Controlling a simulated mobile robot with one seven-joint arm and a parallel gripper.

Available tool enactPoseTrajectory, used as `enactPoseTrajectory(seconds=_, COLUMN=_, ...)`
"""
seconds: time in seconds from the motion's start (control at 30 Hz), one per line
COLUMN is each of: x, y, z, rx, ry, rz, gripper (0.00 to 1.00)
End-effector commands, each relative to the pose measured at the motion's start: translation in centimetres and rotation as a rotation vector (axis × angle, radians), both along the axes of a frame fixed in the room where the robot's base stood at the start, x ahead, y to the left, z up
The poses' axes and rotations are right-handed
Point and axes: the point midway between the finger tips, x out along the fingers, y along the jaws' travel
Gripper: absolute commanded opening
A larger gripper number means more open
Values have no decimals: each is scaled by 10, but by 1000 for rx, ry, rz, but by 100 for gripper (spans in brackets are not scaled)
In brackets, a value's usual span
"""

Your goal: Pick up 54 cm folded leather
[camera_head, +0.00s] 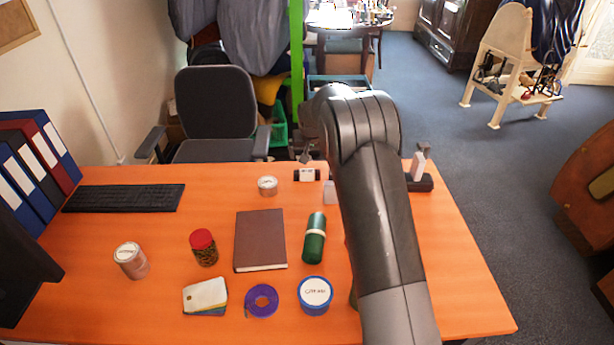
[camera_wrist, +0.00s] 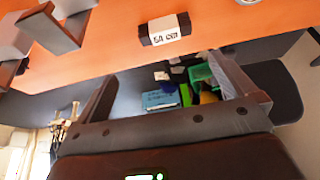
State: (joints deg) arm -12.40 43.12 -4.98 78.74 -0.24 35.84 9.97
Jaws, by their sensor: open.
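The folded leather is a small dark roll with a white band marked "54 cm" (camera_wrist: 165,29). In the head view a dark roll with a white band (camera_head: 306,175) lies near the far edge of the orange desk; its label is too small to read there. My gripper (camera_wrist: 168,88) is open and empty in the wrist view, its two fingers spread wide, with the roll ahead of them and apart from them. In the head view my arm hides much of the gripper, which shows just beyond the roll at the far desk edge.
A tin (camera_head: 267,186) stands left of the roll and a small pale block (camera_head: 330,193) sits to its right. A brown book (camera_head: 260,240), a green bottle (camera_head: 314,238) and a keyboard (camera_head: 123,198) lie on the desk (camera_head: 180,290). An office chair (camera_head: 216,112) stands behind it.

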Motion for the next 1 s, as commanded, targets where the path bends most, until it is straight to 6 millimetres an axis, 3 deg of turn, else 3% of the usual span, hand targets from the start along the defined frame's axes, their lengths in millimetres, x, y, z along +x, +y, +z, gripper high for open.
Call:
enactPoseTrajectory(seconds=0.03, x=5, y=3, z=-10, rx=-2, ry=2, rz=2, gripper=100)
enactPoseTrajectory(seconds=0.5, x=29, y=8, z=-66, rx=-5, ry=4, rz=3, gripper=100)
enactPoseTrajectory(seconds=0.77, x=36, y=8, z=-83, rx=-5, ry=4, rz=3, gripper=100)
enactPoseTrajectory(seconds=1.0, x=48, y=10, z=-113, rx=-4, ry=5, rz=3, gripper=100)
